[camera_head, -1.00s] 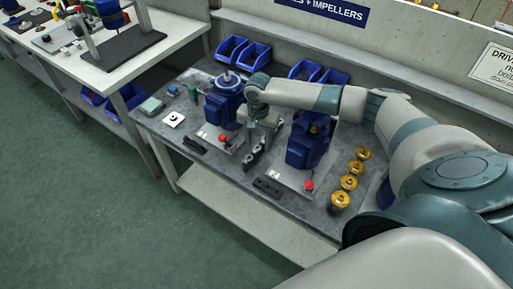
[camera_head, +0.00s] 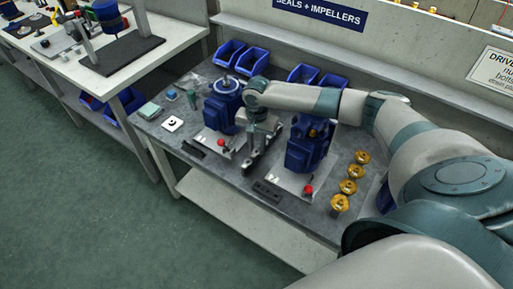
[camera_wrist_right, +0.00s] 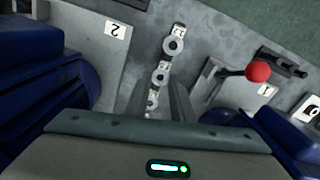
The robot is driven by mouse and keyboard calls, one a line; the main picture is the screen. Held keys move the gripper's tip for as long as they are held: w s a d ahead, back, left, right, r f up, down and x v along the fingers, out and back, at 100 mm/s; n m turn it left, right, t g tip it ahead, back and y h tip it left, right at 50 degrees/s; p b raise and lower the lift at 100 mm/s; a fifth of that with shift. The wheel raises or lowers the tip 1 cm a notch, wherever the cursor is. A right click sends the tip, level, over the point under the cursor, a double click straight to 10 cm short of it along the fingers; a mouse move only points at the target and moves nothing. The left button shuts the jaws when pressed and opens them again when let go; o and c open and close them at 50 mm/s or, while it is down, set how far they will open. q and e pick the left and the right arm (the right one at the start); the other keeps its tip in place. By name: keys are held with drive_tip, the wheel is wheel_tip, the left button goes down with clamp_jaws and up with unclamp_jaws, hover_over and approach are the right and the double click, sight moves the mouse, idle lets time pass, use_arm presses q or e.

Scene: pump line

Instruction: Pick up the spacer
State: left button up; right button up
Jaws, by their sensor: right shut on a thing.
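Several grey ring-shaped spacers stand in a row on a narrow labelled strip; the wrist view shows one at the far end (camera_wrist_right: 173,45), a second (camera_wrist_right: 160,77) nearer, and a third (camera_wrist_right: 152,102) low between my fingers. My right gripper (camera_wrist_right: 157,92) points down at the near end of this row, its fingers on either side of the near spacer and shut on it. Its lower part is partly hidden by the gripper body. In the head view my right gripper (camera_head: 256,143) is between the two blue pumps, low over the bench. My left gripper is not in view.
A blue pump (camera_head: 222,108) stands left of the gripper and another (camera_head: 304,148) right of it, both close. Red knobs (camera_head: 222,143) rise from their plates. Several brass impellers (camera_head: 347,187) stand at right. Blue bins (camera_head: 230,52) line the back.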

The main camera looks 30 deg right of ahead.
sight(257, 150)
drive_tip(key=shift+b, duration=0.3)
wheel_tip(257, 150, up, 7)
drive_tip(key=shift+r+b, duration=0.15)
drive_tip(key=shift+b, duration=0.45)
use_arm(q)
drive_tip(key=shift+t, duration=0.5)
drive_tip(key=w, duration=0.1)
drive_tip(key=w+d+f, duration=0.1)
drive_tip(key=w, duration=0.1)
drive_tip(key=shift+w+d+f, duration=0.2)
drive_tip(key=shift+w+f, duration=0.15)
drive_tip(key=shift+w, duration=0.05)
use_arm(e)
wheel_tip(257, 150, up, 3)
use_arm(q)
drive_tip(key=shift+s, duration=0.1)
